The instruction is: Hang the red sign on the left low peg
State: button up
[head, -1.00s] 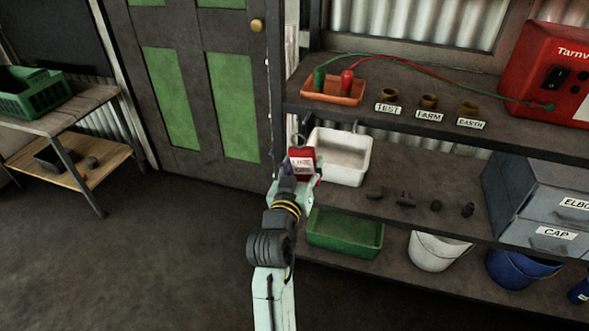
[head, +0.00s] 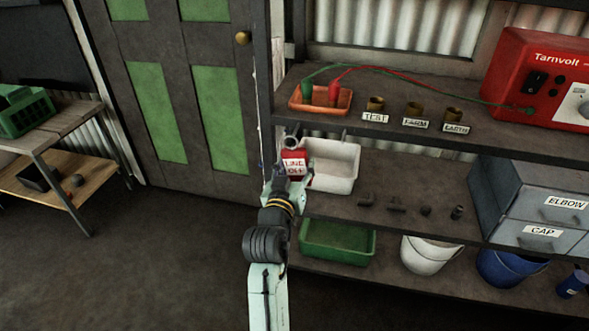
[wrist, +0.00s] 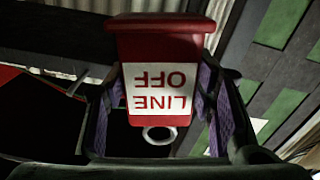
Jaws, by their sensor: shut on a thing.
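The red sign (head: 293,157), with a white "LINE OFF" label, is held in my gripper (head: 287,180) in front of the shelf unit. In the wrist view the sign (wrist: 160,40) sits between the two purple-padded fingers, its lettering upside down, with a pale ring (wrist: 160,135) at its end. In the head view the ring end is up, close to the front edge of the upper shelf. I cannot clearly make out the left low peg, and no contact between ring and peg can be told.
An orange tray (head: 322,109) with red and green clips stands on the upper shelf (head: 480,143), near the red Tarnvolt box (head: 536,75). A white bin (head: 335,183) is just right of the sign, and a green bin (head: 337,258) is below.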

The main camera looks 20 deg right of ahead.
jog(key=f+x, duration=0.1)
jog(key=x, duration=0.5)
jog(key=shift+w+f, duration=0.15)
dwell(0.5)
jog(key=shift+d, duration=0.1)
dwell(0.5)
jog(key=o, duration=1.3)
